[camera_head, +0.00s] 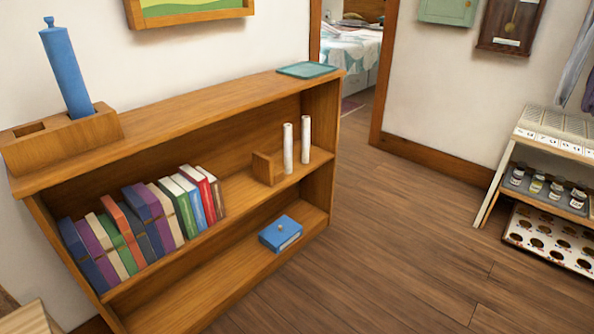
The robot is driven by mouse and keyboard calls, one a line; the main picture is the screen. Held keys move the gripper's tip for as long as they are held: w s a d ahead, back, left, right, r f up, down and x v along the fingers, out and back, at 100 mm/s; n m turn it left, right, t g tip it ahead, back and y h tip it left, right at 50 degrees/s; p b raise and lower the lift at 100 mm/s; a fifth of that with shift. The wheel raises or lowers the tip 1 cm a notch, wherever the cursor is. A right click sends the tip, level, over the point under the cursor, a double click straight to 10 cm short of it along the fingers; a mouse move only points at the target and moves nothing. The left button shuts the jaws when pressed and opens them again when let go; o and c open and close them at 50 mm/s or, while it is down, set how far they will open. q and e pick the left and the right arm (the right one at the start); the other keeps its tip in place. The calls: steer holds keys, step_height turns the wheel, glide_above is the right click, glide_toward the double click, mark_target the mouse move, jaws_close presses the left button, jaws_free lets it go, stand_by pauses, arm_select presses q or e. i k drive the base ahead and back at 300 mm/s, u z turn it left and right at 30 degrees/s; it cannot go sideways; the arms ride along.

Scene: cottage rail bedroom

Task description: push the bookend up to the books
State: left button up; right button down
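A small wooden bookend (263,168) stands on the middle shelf of the wooden bookcase (225,95), toward its right part. A row of several books (150,220) in blue, purple, white, green and red leans on the left part of the same shelf. A clear stretch of shelf separates the rightmost book from the bookend. Two white cylinders (288,148) stand upright close to the right of the bookend. Neither of my grippers shows in the head view.
A blue box (280,233) lies on the bottom shelf. A wooden holder (62,138) with a blue cylinder (66,72) and a teal tray (307,70) sit on top. A rack with jars (545,186) stands at right. The floor (400,230) between is clear.

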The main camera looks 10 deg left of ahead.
mark_target(265, 172)
steer(key=z, duration=0.6)
steer(key=i, duration=1.05)
steer(key=z, duration=0.3)
steer(key=i, duration=1.4)
steer(key=u, duration=1.25)
steer(key=i, duration=0.5)
steer(key=u, duration=0.4)
